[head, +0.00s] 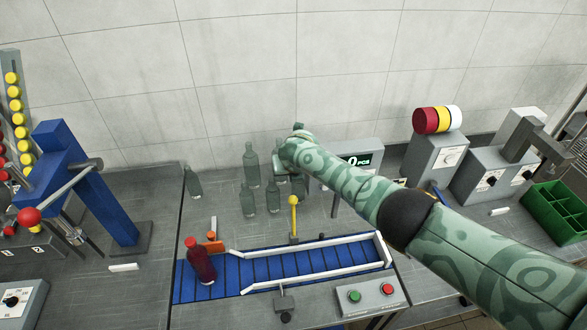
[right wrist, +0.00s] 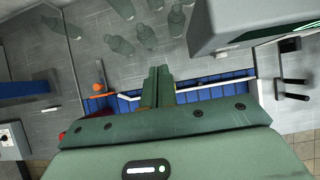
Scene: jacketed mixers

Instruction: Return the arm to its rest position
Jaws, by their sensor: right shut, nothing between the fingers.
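My right arm (head: 345,180), patterned in green, reaches in from the right in the head view. Its far end is above the back of the table, by the pale green bottles, and its fingers do not show clearly there. In the right wrist view my right gripper (right wrist: 158,82) has its two green fingers together with nothing between them. The fingertips overlap the view of the blue conveyor (right wrist: 205,92) and the grey table behind it. My left gripper is in neither view.
Several pale green bottles (head: 247,200) stand behind the conveyor (head: 262,268). A red bottle (head: 201,262) stands at its left end. A counter box (head: 360,158) stands close to my arm. A blue press (head: 85,185) is at left; a green crate (head: 555,208) is at right.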

